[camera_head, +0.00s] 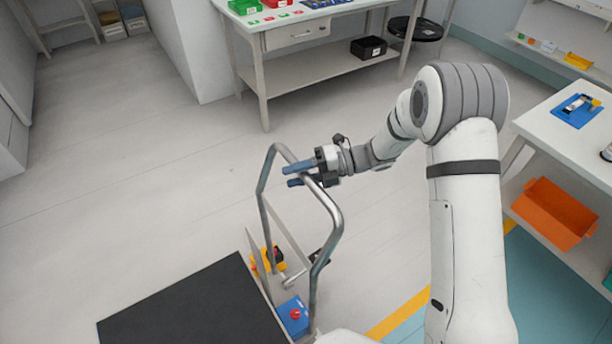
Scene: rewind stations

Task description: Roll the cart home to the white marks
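The cart's grey tube handle (332,238) stands at lower centre, beside a flat black top (195,308) at the bottom left. My gripper (291,175) reaches in from the right at the handle's upper bar. Its two blue fingers point left with a visible gap between them. The bar crosses at the fingers, and I see no clear closure on it; whether they touch it is hard to tell. The cart's lower part is mostly hidden or out of frame. No white marks show on the visible floor.
A workbench (300,75) with a drawer stands at the back, with a black stool (416,28) at its right. A white table (560,125) and orange bin (553,213) are at right. A yellow stripe (400,314) edges teal floor. Grey floor (120,160) at left is clear.

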